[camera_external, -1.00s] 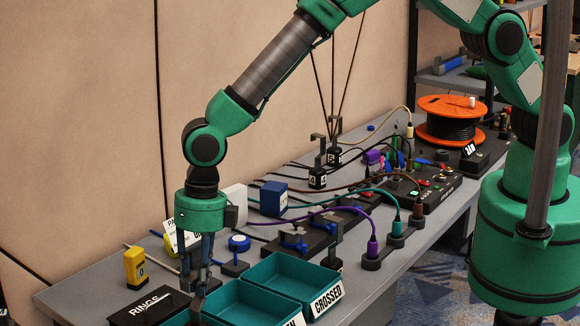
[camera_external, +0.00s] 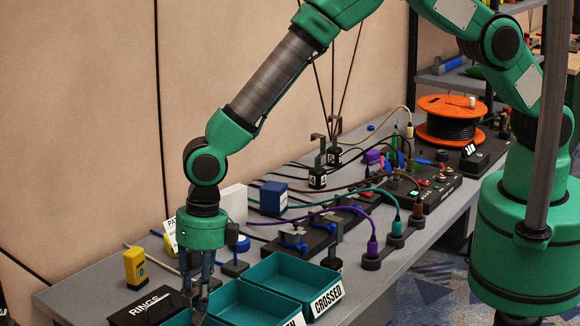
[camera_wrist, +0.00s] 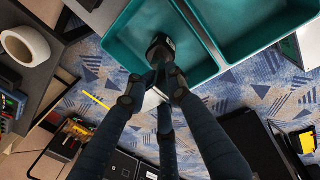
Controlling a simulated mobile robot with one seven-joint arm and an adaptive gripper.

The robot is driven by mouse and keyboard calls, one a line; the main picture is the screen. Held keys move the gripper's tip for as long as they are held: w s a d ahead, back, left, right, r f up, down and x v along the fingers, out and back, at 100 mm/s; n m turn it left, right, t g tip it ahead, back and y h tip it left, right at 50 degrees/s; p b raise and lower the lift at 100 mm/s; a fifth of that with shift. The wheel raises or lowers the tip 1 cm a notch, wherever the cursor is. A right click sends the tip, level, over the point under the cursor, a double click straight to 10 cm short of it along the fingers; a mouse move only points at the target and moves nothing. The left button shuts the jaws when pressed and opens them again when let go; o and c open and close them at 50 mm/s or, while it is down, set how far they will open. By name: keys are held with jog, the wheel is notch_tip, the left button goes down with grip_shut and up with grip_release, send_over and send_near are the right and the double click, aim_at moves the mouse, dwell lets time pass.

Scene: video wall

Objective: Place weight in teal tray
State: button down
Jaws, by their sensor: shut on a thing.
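My gripper (camera_wrist: 160,78) is shut on a small black weight (camera_wrist: 160,46) with a pale label, seen in the wrist view. The weight overlaps the near corner of a teal tray (camera_wrist: 190,28) there; I cannot tell its height above the floor. In the external view my gripper (camera_external: 199,306) is low by the teal trays at the front edge of the table, and its fingertips and the weight are hard to make out. A teal tray (camera_external: 250,292) with a partly cut-off label is beside it. Another teal tray (camera_external: 290,268) is labelled CROSSED.
A black RINGS box (camera_external: 143,308) and a yellow block (camera_external: 135,268) stand left of my gripper. Hooked black weights (camera_external: 317,178) stand further back. Cables, plugs and a black control box (camera_external: 425,190) crowd the right. An orange reel (camera_external: 452,112) is at the back.

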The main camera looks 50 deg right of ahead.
jog(key=shift+f, duration=0.1)
jog(key=c, duration=1.5)
grip_release()
jog(key=shift+c, duration=0.2)
notch_tip(320, 180, up, 12)
jog(key=d, duration=0.2)
jog(key=shift+p, duration=0.45)
